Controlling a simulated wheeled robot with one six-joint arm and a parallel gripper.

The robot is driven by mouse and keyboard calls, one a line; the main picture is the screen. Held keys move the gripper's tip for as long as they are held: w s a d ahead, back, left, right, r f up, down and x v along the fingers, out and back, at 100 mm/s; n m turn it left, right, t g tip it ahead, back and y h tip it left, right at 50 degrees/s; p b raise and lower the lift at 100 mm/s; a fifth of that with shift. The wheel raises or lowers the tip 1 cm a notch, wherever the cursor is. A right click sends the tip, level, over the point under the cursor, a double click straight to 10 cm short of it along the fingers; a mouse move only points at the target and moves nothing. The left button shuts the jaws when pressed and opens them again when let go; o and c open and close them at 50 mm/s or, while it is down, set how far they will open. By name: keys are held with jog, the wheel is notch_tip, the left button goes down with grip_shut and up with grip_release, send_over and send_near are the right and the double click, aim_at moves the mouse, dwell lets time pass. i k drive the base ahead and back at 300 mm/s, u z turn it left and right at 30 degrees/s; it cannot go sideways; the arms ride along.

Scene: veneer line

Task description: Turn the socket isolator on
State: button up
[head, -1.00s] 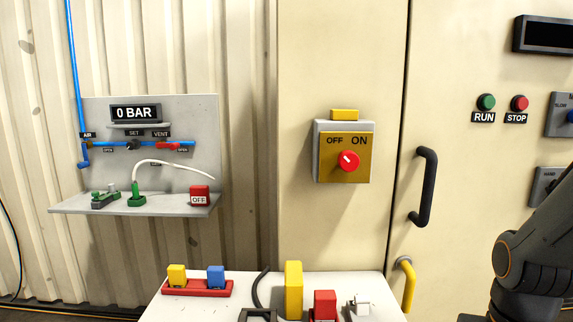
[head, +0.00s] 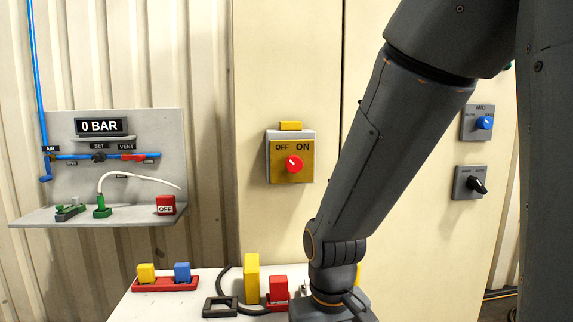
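A red rotary knob (head: 294,163) sits on a yellow switch plate (head: 306,174) marked OFF and ON, on the cream cabinet. Its white mark seems to lean up and left, towards OFF. A red block marked OFF (head: 166,205) stands on the grey shelf at left. A red box (head: 278,288) stands on the white table beside my arm. No label reading socket isolator is legible. My arm reaches down from the upper right to the table's right part, right of and below the yellow plate. Its lowest visible part is the wrist; my gripper's fingers are not visible.
The white table (head: 217,287) holds a yellow block (head: 252,278), a black frame (head: 220,307) and a red tray (head: 165,288) with yellow and blue blocks. The grey panel (head: 160,130) carries air valves and a 0 BAR display. My arm covers part of the cabinet.

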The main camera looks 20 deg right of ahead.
aim_at(294, 164)
jog(key=z, duration=1.2)
jog(key=k, duration=0.75)
jog(key=z, duration=0.15)
